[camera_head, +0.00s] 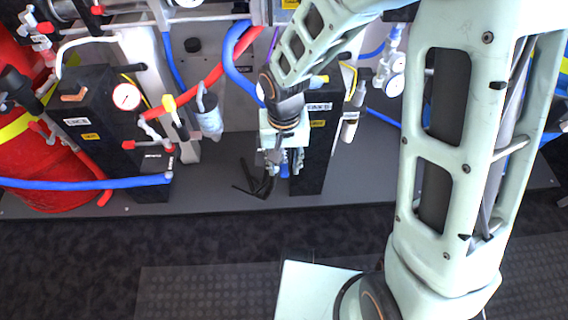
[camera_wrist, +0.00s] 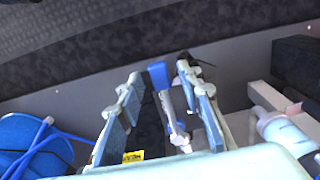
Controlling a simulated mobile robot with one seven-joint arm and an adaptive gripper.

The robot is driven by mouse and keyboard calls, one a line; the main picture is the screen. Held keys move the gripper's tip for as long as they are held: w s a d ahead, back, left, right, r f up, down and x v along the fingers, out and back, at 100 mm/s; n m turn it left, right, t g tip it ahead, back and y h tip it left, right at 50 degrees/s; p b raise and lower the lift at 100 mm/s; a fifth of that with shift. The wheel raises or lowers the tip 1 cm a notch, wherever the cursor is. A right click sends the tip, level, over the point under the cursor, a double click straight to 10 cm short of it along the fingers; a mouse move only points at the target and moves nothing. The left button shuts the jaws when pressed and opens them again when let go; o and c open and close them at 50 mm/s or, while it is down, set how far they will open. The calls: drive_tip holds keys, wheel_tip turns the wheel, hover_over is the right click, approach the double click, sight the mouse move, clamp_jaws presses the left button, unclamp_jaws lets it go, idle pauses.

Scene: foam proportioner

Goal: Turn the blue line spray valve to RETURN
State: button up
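A small valve with a blue handle (camera_wrist: 159,75) and a metallic body (camera_wrist: 175,115) shows in the wrist view. In the head view a bit of blue handle (camera_head: 284,170) shows below my gripper, beside a black labelled box. My gripper (camera_wrist: 160,82) points down with its two fingers apart. The valve's position marking is not readable. In the head view my gripper (camera_head: 280,158) hides most of the valve.
The black box (camera_head: 316,160) stands just right of my gripper. Another black box with a gauge (camera_head: 126,97) and red-handled valves stands left. Blue and red hoses run behind. A red cylinder (camera_head: 60,165) stands far left. Open carpet (camera_head: 90,250) lies in front.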

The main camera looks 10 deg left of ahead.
drive_tip(key=shift+c, duration=0.6)
clamp_jaws()
drive_tip(key=shift+a, duration=0.15)
drive_tip(key=w+a+m+p, duration=0.5)
drive_tip(key=w+a+m, duration=0.3)
drive_tip(key=m, duration=1)
drive_tip(key=shift+a, duration=2.4)
drive_tip(key=shift+w, duration=0.15)
